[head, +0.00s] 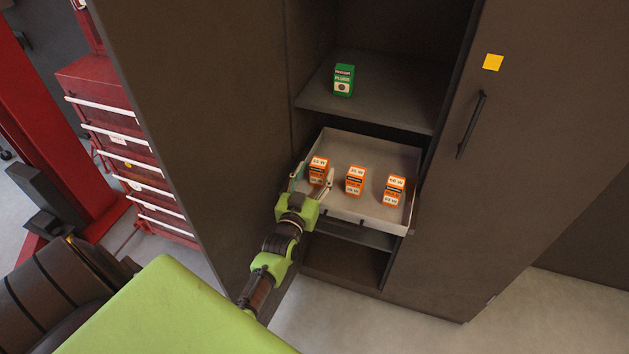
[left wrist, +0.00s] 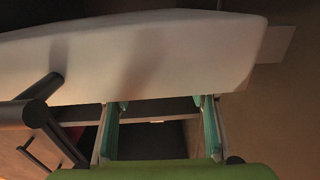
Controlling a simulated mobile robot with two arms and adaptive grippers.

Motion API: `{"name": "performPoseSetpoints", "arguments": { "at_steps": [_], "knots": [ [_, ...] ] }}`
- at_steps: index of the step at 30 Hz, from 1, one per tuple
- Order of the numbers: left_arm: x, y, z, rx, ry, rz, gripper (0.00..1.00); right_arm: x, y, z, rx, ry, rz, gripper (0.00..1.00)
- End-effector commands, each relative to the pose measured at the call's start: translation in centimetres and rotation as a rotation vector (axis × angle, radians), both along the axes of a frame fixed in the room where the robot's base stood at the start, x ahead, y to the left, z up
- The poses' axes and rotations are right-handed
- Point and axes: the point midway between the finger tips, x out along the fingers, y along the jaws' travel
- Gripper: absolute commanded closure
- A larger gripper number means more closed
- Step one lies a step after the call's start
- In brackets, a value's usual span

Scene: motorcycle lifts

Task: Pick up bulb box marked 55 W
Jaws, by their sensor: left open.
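Three orange and white bulb boxes stand in a row in a pale pull-out tray (head: 365,212) in the head view. The left box (head: 319,163) seems to read 55 W, though its print is small. The middle box (head: 355,180) seems to read 35 W and the right box (head: 394,190) 60 W. My left gripper (head: 313,177) is open at the tray's left front, its fingertips either side of the left box in the picture; I cannot tell if they touch it. In the left wrist view its fingers (left wrist: 162,107) are apart with no box visible between them. My right gripper is not in view.
A green box (head: 343,80) stands on the shelf (head: 375,95) above the tray. The tall cabinet has an open door on the left and a closed door (head: 520,150) on the right. A red drawer chest (head: 115,140) stands at left. A dark handle (left wrist: 40,100) shows in the wrist view.

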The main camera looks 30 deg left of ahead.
Motion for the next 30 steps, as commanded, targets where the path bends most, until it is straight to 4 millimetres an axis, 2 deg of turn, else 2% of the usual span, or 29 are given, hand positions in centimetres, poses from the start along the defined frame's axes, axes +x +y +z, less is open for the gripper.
{"name": "performPoseSetpoints", "arguments": {
  "at_steps": [7, 12, 23, 30],
  "knots": [
    [0.1, 0.0, -0.1, 0.001, 0.001, 0.000, 0.49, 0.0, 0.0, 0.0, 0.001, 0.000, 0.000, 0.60],
    [0.1, 0.0, -0.1, 0.000, 0.001, 0.000, 0.90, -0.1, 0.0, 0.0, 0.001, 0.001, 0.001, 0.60],
    [0.1, 0.0, 0.1, 0.000, 0.001, 0.000, 0.90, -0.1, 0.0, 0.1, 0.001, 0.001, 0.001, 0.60],
    [0.1, 0.0, 1.7, 0.000, 0.000, 0.000, 0.90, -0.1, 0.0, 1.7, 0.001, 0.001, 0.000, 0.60]
  ]
}}
